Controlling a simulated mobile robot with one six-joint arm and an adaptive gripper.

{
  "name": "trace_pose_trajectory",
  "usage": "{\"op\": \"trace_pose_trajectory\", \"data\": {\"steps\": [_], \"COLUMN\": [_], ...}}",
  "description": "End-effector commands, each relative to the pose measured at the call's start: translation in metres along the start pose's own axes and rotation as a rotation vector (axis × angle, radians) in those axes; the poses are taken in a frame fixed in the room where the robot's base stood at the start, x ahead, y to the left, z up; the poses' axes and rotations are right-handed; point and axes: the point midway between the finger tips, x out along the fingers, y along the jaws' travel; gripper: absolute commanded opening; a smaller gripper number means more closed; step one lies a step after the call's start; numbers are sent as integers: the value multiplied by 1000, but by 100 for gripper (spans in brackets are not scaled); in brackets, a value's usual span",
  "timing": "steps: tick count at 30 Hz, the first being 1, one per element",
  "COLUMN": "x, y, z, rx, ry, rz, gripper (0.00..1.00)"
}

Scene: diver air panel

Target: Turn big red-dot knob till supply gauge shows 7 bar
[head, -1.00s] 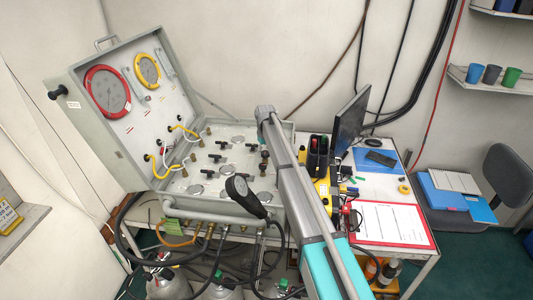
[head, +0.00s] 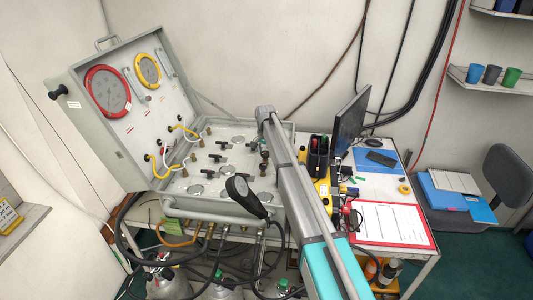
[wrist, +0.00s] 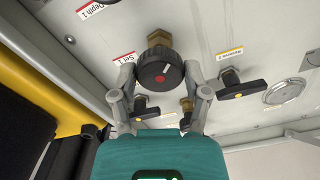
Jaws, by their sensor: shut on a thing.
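The big black knob with a red dot (wrist: 158,75) sits on a brass fitting on the grey panel in the wrist view. Its label reads Set 1. My gripper (wrist: 160,77) has one finger on each side of the knob and is shut on it. The red dot faces the camera, near the knob's middle. In the head view my arm hides the knob and the gripper. I cannot tell which gauge is the supply gauge.
The open case lid holds a red-ringed gauge (head: 107,91) and a yellow-ringed gauge (head: 147,70). A black T-handle valve (wrist: 243,89) is right of the knob. A yellow part (wrist: 60,75) lies to the left. Hoses and cylinders crowd below the case.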

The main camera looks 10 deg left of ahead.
Motion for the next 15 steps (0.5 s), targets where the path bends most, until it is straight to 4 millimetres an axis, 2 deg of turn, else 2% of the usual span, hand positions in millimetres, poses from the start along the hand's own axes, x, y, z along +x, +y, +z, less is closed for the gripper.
{"op": "trace_pose_trajectory", "data": {"steps": [6, 15], "x": [-1, -1], "y": [-2, -1], "z": [-4, -4], "rx": [179, 324], "ry": [7, 9], "rz": [-5, -5], "gripper": [13, 13]}}
